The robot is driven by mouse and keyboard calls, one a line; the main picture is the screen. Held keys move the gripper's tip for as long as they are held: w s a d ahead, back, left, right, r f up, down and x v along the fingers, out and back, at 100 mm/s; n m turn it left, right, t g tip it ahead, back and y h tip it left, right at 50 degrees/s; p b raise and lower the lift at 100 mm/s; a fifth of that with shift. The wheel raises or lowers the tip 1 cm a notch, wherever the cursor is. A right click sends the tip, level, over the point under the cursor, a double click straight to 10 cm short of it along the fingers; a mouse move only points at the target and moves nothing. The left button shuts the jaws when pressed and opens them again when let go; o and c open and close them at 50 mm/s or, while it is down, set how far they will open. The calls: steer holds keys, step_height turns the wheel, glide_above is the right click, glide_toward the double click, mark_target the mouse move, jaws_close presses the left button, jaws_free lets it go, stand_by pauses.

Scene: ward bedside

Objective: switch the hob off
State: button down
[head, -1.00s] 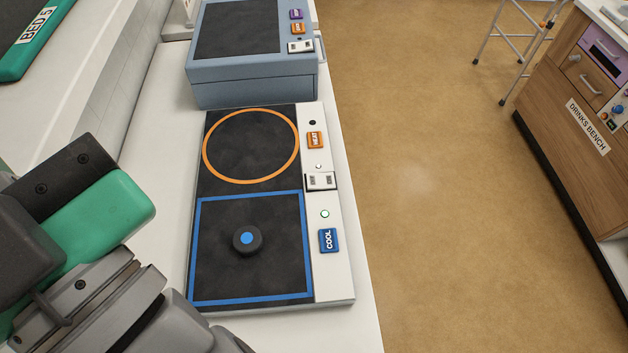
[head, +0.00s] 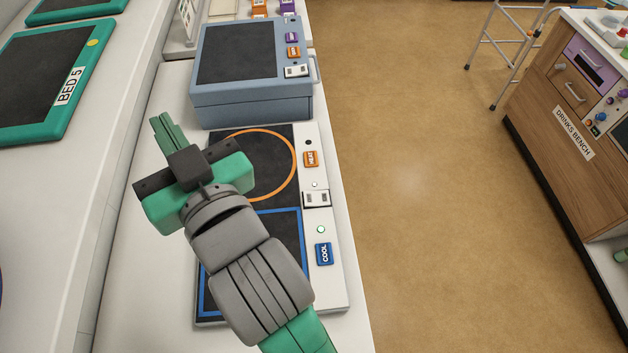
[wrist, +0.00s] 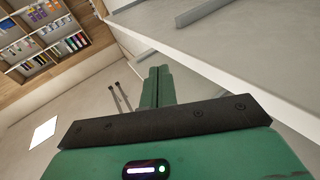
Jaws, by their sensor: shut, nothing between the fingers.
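The hob (head: 334,275) is a flat unit with a white control strip on the white counter. Its orange-ringed plate (head: 283,141) and blue-outlined plate (head: 291,228) are partly covered by my arm. The strip carries an orange HEAT label (head: 311,159), a white rocker switch (head: 316,199) and a blue COOL label (head: 324,253). A green-ringed light (head: 321,229) sits above COOL. My gripper (head: 163,127) is shut and empty, left of the hob over the counter, its fingers pointing away from the switch. It also shows in the wrist view (wrist: 157,75).
A blue-grey box unit (head: 240,107) with a dark top and its own switch stands behind the hob. A green BED 5 tray (head: 30,134) lies at the left. The drinks bench (head: 550,125) is at the right across open floor (head: 420,220).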

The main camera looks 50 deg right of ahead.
steer(key=s+d+f+m+g+h+p, duration=0.1)
steer(key=d+f+m+g+p, duration=0.2)
steer(key=d+f+g+p, duration=0.5)
steer(key=s+d+f+m+g+p, duration=0.1)
steer(key=s+d+f, duration=0.3)
steer(key=f, duration=0.4)
steer(key=s+d+f+m+g+p, duration=0.1)
steer(key=s+d+f+g, duration=0.1)
steer(key=s+f, duration=0.4)
step_height(320, 180, down, 3)
steer(key=shift+d+r+m+g, duration=0.1)
steer(key=shift+d+m+g, duration=0.25)
steer(key=shift+d, duration=0.5)
steer(key=shift+w, duration=0.1)
glide_toward(309, 194)
steer(key=w+d, duration=0.2)
steer(key=d, duration=0.1)
steer(key=shift+w, duration=0.3)
steer(key=f, duration=0.3)
steer(key=shift+w+a+f+b, duration=0.15)
steer(key=shift+a+f+b, duration=0.05)
steer(key=shift+b, duration=0.1)
steer(key=shift+w+f, duration=0.1)
steer(key=shift+f, duration=0.25)
